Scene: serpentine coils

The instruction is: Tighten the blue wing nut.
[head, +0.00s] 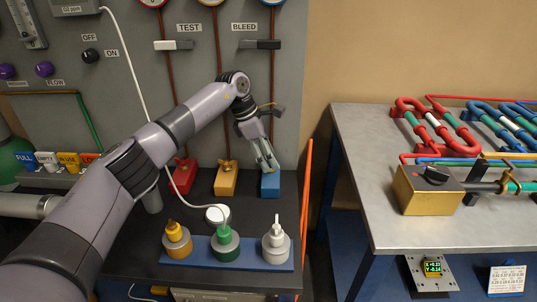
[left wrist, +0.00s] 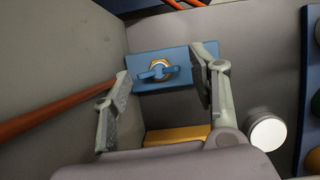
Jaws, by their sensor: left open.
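The blue wing nut (left wrist: 158,71) sits on a blue block (left wrist: 184,55) in the left wrist view, with a brass-coloured ring at its base. In the head view the blue block (head: 270,186) stands at the right end of the row of blocks, and the wing nut is hidden by my gripper. My left gripper (head: 266,160) is above the blue block, pointing down. In the left wrist view my left gripper (left wrist: 160,82) is open, its fingers apart on either side of the wing nut, with nothing between them touching. My right gripper is out of view.
A yellow block (head: 226,180) and a red block (head: 183,176) stand left of the blue one. The grey panel (head: 290,100) rises behind. A blue tray (head: 228,262) with several capped bottles stands in front. A metal table (head: 390,230) with coils is to the right.

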